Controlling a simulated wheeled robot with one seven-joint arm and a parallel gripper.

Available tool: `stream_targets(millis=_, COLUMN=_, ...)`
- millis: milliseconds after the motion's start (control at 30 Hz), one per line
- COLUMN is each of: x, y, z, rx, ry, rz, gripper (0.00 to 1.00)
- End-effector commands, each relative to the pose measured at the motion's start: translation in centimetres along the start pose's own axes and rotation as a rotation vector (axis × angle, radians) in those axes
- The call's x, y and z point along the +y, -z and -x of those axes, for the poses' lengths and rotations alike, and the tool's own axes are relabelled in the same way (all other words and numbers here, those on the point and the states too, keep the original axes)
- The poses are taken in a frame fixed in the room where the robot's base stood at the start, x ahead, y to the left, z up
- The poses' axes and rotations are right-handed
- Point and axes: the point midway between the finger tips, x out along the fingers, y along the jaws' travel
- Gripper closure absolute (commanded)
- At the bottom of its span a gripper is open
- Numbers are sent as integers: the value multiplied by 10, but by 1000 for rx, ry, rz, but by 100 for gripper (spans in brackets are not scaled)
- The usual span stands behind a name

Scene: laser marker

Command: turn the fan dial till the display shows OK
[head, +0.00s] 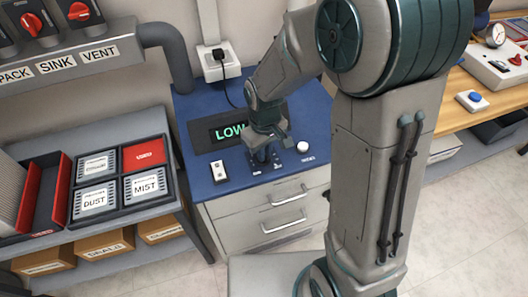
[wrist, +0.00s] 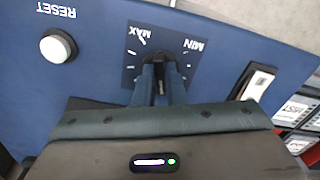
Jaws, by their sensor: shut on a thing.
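The fan dial (wrist: 158,58) is a dark knob on a dark scale plate marked MIN and MAX, seen upside down in the wrist view. My gripper (wrist: 157,80) is shut on the dial, with a finger on either side. In the head view my gripper (head: 263,157) is over the front of the blue panel and mostly hides the dial. The display (head: 230,132) is a black box behind the gripper. It shows green letters reading LOW, and my arm covers its right part.
A white round RESET button (wrist: 57,46) and a rocker switch (head: 218,171) flank the dial on the blue panel (head: 195,105). A tray of labelled cartridges (head: 112,178) stands at the left. Red rotary switches (head: 78,12) for SINK and VENT are at the upper left.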

Motion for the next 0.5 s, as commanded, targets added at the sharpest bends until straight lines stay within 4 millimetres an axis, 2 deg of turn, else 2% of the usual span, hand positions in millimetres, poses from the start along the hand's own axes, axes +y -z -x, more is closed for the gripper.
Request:
stream_targets(millis=200, x=-1, y=1, z=0, rx=2, ry=0, rz=-184, gripper=100)
stream_targets(millis=500, x=-2, y=1, z=1, rx=3, ry=0, rz=-367, gripper=100)
